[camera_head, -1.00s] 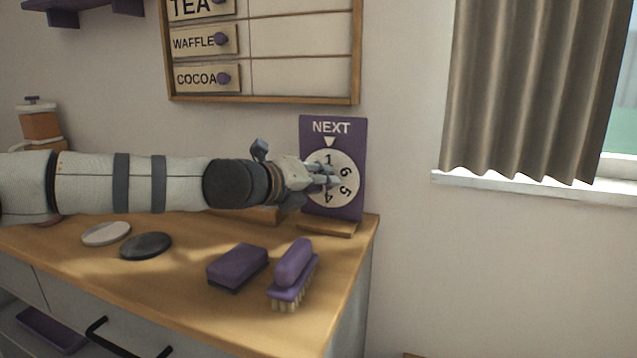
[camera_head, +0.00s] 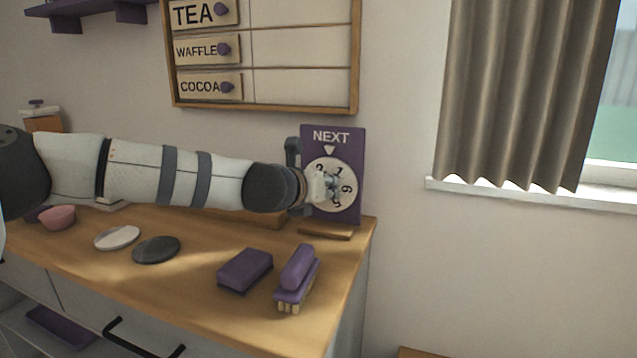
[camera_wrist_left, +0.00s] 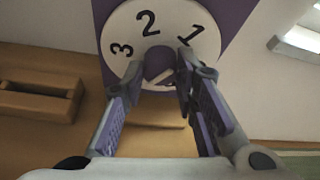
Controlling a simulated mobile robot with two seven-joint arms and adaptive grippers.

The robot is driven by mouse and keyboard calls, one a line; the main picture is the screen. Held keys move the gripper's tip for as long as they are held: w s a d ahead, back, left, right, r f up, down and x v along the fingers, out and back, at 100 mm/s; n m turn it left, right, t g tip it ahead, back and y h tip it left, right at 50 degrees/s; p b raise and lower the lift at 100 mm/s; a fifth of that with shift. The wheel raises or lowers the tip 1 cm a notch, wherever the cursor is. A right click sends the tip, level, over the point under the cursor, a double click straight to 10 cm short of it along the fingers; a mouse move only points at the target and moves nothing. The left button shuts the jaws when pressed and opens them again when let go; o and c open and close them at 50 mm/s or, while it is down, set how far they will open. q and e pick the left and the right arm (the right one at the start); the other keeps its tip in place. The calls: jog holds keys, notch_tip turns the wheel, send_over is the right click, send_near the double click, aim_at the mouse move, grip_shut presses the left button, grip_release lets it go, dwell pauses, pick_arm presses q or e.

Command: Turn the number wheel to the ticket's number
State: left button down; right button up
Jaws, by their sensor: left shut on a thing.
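The number wheel (camera_head: 347,199) is a white disc on a purple stand (camera_head: 353,151) marked NEXT, with a white pointer (camera_head: 330,150) above it. In the head view, 2 is left of the pointer, 1 to its right and 6 further round. My left gripper (camera_head: 333,188) is at the wheel's centre, shut on its knob, and hides part of the disc. In the left wrist view my left gripper (camera_wrist_left: 162,84) has a finger on either side of the knob (camera_wrist_left: 158,64), and 3, 2 and 1 show on the wheel (camera_wrist_left: 128,28). I see no ticket and no right gripper.
A purple sponge (camera_head: 245,270) and a purple brush (camera_head: 297,277) lie on the wooden counter (camera_head: 210,290). A pale disc (camera_head: 117,238), a dark disc (camera_head: 156,250) and a pink bowl (camera_head: 57,217) are to the left. A menu board (camera_head: 300,92) hangs above.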

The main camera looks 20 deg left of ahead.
pick_arm(q)
jog(key=m+y+p, duration=0.1)
jog(key=m+y, duration=0.1)
jog(key=m, duration=0.2)
jog(key=m+t+y+p, duration=0.1)
jog(key=m+y, duration=0.1)
jog(key=m, duration=0.2)
jog(key=d+m+t+y+p, duration=0.1)
jog(key=m+y, duration=0.1)
jog(key=m, duration=0.2)
jog(key=shift+f+y, duration=0.3)
jog(key=shift+y, duration=0.1)
pick_arm(e)
jog(key=shift+t, duration=0.8)
jog(key=w+r, duration=0.4)
pick_arm(q)
jog(key=shift+f+m, duration=0.1)
jog(key=shift+m, duration=0.4)
jog(key=c, duration=1.3)
grip_release()
jog(key=shift+s+d, duration=0.1)
jog(key=v, duration=1.2)
jog(key=shift+f, duration=0.2)
